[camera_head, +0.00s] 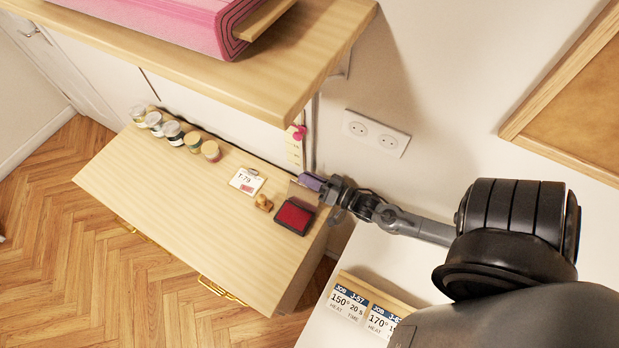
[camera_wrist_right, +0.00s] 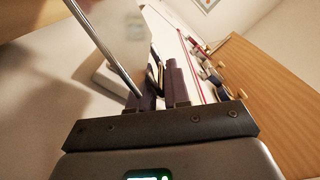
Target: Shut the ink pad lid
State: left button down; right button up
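The ink pad (camera_head: 294,217), a dark case with a red pad, lies open near the right end of the pale wooden cabinet top. Its lid (camera_head: 304,194) seems to stand raised along the pad's far right side, partly behind my gripper. My right gripper (camera_head: 312,182) is beside the raised lid, with purple-grey fingertips; I cannot tell whether they touch it. In the right wrist view the fingers (camera_wrist_right: 162,85) are close together with only a thin gap and no clear object held. A dark edge shows just beyond them. My left gripper is not in view.
A stamp (camera_head: 263,202) and a small card (camera_head: 247,181) lie left of the pad. Several jars (camera_head: 173,133) line the cabinet's back edge. A wooden shelf (camera_head: 300,70) overhangs above. A wall socket (camera_head: 376,133) is behind; a white surface with cards (camera_head: 347,303) is at lower right.

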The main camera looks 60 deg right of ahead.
jog(key=shift+c, duration=1.1)
grip_shut()
jog(key=shift+a+r, duration=0.1)
jog(key=shift+r, duration=0.05)
